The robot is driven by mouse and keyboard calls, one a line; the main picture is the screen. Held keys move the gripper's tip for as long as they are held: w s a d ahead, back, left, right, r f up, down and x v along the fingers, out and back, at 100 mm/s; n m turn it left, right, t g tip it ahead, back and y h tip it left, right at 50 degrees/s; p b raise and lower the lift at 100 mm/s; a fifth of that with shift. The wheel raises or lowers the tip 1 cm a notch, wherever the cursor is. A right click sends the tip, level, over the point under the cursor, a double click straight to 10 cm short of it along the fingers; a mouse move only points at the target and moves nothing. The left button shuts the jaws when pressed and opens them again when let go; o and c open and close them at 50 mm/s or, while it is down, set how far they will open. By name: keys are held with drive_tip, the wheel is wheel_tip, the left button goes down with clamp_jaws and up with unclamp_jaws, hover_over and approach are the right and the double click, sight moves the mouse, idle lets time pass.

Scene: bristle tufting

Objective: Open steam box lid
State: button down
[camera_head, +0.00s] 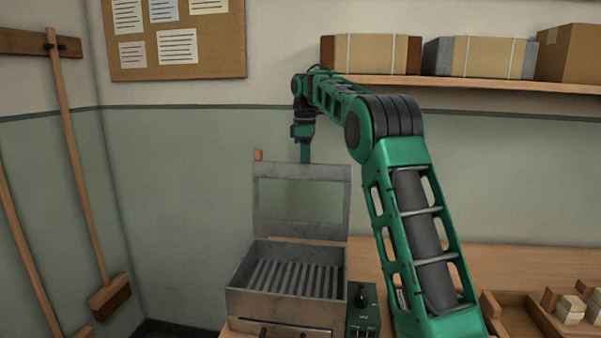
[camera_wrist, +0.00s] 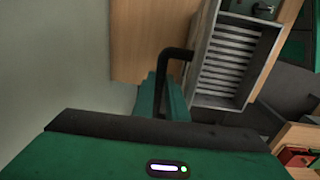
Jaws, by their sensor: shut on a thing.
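The grey metal steam box (camera_head: 285,310) stands on the wooden bench, with its slatted inside exposed. Its lid (camera_head: 272,230), a grey frame around a window, stands roughly upright at the back of the box. My gripper (camera_head: 305,158) is at the lid's top edge, pointing down. In the wrist view, my gripper (camera_wrist: 165,95) is shut around the black bent handle (camera_wrist: 178,54). The fingers hide part of the handle. The open box (camera_wrist: 228,60) also shows in the wrist view, its slats uncovered.
A small control box (camera_head: 363,312) with a knob stands right of the steam box. Wooden trays with blocks (camera_head: 570,308) lie at the bench's right. A shelf (camera_head: 470,84) with boxes hangs above. Brooms (camera_head: 110,295) lean at the left wall.

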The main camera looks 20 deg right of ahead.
drive_tip(key=shift+w+a+r, duration=0.15)
drive_tip(key=shift+a+r, duration=0.05)
drive_tip(key=shift+r, duration=0.1)
drive_tip(key=c, duration=1.8)
unclamp_jaws()
drive_tip(key=shift+o, duration=0.2)
drive_tip(key=shift+f, duration=0.1)
drive_tip(key=shift+d, duration=0.1)
drive_tip(key=shift+w+r, duration=0.1)
drive_tip(key=shift+r, duration=1.85)
drive_tip(key=s+a+r, duration=0.4)
drive_tip(key=a+r, duration=0.3)
drive_tip(key=a, duration=0.4)
drive_tip(key=shift+s, duration=0.1)
